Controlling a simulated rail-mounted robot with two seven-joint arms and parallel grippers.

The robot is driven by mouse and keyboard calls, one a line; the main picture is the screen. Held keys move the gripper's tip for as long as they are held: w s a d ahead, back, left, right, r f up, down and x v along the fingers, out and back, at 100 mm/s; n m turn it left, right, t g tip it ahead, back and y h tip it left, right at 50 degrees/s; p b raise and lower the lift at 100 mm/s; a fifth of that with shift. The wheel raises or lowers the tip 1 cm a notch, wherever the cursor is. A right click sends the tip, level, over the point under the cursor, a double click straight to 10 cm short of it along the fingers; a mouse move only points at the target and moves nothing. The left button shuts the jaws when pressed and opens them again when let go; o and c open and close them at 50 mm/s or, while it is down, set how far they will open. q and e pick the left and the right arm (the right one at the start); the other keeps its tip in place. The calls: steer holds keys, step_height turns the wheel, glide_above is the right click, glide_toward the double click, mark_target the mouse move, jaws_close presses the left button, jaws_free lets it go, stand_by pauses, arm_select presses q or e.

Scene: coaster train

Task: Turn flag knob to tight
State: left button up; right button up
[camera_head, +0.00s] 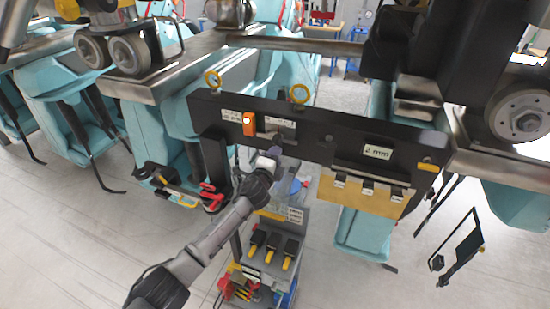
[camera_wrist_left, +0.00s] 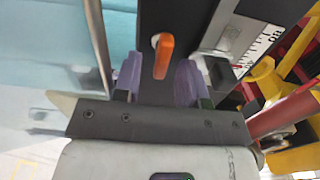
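An orange, flag-shaped knob (camera_head: 249,123) with a white round spot sits on the dark beam (camera_head: 330,148), left of a pale label plate. It also shows in the left wrist view as an orange lever (camera_wrist_left: 163,56), standing nearly upright with a slight tilt. My left gripper (camera_head: 272,153) is just below and right of the knob in the head view. In the left wrist view its two purple fingertips (camera_wrist_left: 160,80) are apart, with the lever seen in the gap between them and space on both sides. Contact with the knob is not visible. My right gripper is out of view.
A silver plate with a printed scale (camera_wrist_left: 245,45) lies right of the lever. A grey tool cart (camera_head: 270,262) stands below. Teal train bodies (camera_head: 70,100) flank the area.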

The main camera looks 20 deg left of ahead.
arm_select(q)
steer(key=s, duration=1.4)
steer(key=shift+a+b, duration=0.3)
steer(key=shift+b, duration=0.05)
steer(key=shift+w, duration=0.1)
